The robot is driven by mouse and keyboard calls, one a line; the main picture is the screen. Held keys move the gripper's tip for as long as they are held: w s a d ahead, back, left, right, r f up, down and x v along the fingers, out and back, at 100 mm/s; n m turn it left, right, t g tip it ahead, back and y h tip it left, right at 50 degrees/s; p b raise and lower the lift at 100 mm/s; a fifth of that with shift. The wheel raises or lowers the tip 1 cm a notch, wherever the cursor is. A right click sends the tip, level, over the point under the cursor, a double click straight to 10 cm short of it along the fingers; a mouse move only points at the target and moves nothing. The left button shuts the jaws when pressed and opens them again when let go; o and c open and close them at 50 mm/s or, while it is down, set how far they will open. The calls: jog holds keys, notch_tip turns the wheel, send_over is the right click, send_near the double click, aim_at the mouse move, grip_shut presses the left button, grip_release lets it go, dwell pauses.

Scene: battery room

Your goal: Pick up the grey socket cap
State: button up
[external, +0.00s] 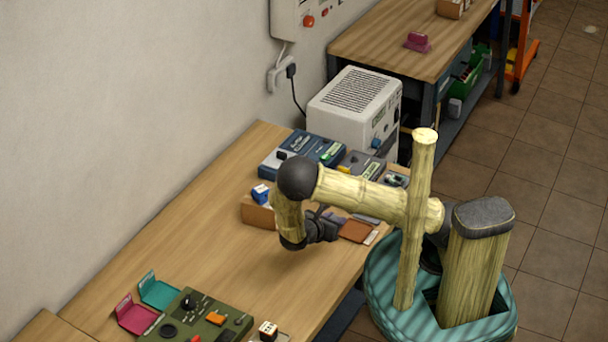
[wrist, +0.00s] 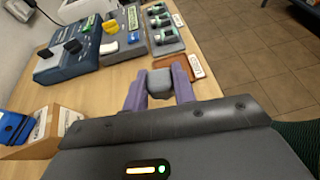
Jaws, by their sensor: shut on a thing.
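The grey socket cap (wrist: 160,84) is a small rounded grey block between the two purple fingers of my gripper (wrist: 159,92) in the wrist view. The fingers press on it from both sides, so my gripper is shut on it. In the external view my gripper (external: 322,228) hangs low over the table beside the brown mat, and the cap cannot be made out there. Whether the cap touches the table is hard to tell.
A brown labelled mat (wrist: 184,69) lies just beyond the fingers. A cardboard box (wrist: 62,124) with blue items stands to the left. A blue device (wrist: 70,58) and a grey panel with green-topped parts (wrist: 164,34) stand behind. The table (external: 190,225) is clear to the left.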

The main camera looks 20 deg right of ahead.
jog(key=shift+r, duration=1.3)
